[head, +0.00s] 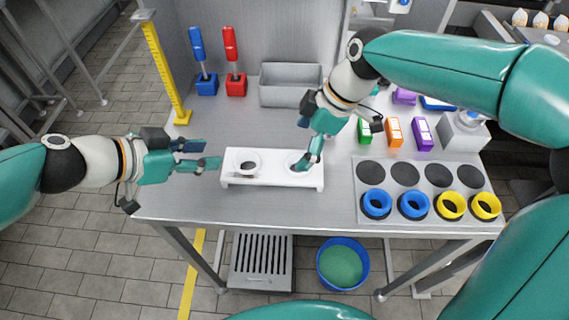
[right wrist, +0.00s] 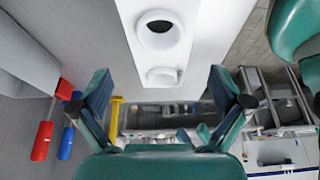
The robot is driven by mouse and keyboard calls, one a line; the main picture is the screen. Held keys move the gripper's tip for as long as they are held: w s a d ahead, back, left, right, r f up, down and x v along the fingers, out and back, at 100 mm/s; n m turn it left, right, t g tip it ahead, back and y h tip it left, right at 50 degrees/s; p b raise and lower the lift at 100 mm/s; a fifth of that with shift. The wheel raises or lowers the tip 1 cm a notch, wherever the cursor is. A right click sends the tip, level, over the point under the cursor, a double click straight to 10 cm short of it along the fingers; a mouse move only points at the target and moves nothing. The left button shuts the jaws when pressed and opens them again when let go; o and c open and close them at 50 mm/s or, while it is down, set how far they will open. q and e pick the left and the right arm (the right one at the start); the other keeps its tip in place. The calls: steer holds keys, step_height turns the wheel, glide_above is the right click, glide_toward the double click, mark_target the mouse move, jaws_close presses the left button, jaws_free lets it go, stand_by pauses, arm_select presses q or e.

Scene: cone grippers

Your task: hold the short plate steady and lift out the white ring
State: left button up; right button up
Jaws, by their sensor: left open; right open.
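The short plate (head: 272,181) is a low white bench near the front edge of the table; it also shows in the right wrist view (right wrist: 127,10). A white ring (head: 246,152) sits on its left part. A second white ring (head: 289,158) on its right part is partly hidden by my right gripper. In the right wrist view the nearer ring (right wrist: 143,36) has a dark opening and the farther one (right wrist: 152,76) is smaller in view. My left gripper (head: 208,153) is open beside the plate's left end, apparently empty. My right gripper (head: 308,145) is open above the right ring.
A grey panel (head: 440,215) at right has several dark discs and blue and yellow rings. A grey bin (head: 290,90), a blue tool (head: 197,45) and a red tool (head: 231,45) stand behind. Small coloured boxes (head: 394,132) stand back right. A yellow post (head: 160,65) rises at left.

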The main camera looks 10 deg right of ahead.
mark_target(289, 162)
steer(key=x, duration=0.9)
steer(key=shift+r, duration=0.1)
